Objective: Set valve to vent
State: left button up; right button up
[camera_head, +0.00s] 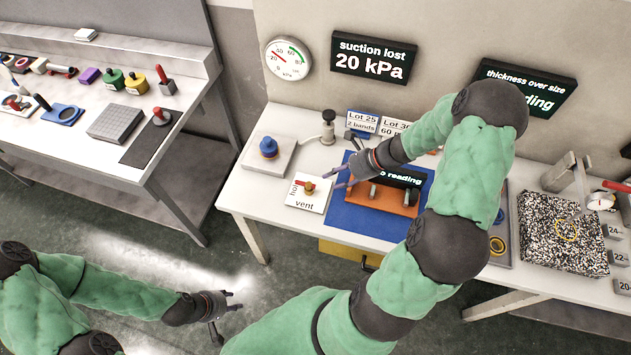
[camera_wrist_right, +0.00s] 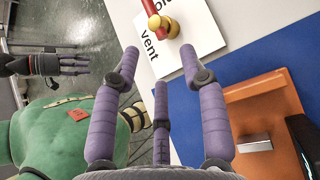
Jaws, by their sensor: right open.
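The valve (camera_head: 309,188) has a brass body and a red handle, on a white plate (camera_head: 318,206) lettered "vent" at the front and a partly covered "ho…" at the left. The handle points left, toward the "ho…" lettering. My right gripper (camera_head: 338,182) is open and empty, just right of the plate, fingers toward the valve. In the right wrist view the valve (camera_wrist_right: 170,27) shows beyond the spread fingers, apart from them; the handle runs off the top edge. My left gripper (camera_head: 232,306) is open and empty over the floor, left of the table.
A blue knob (camera_head: 268,147) on a pale block stands behind the valve. The wall display (camera_head: 373,58) reads "suction lost 20 kPa", beside a round gauge (camera_head: 288,59). A second bench (camera_head: 120,175) stands left.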

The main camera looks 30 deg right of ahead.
aim_at(305, 185)
jog(key=b+x, duration=0.1)
jog(key=x, duration=0.7)
jog(key=shift+b, duration=0.4)
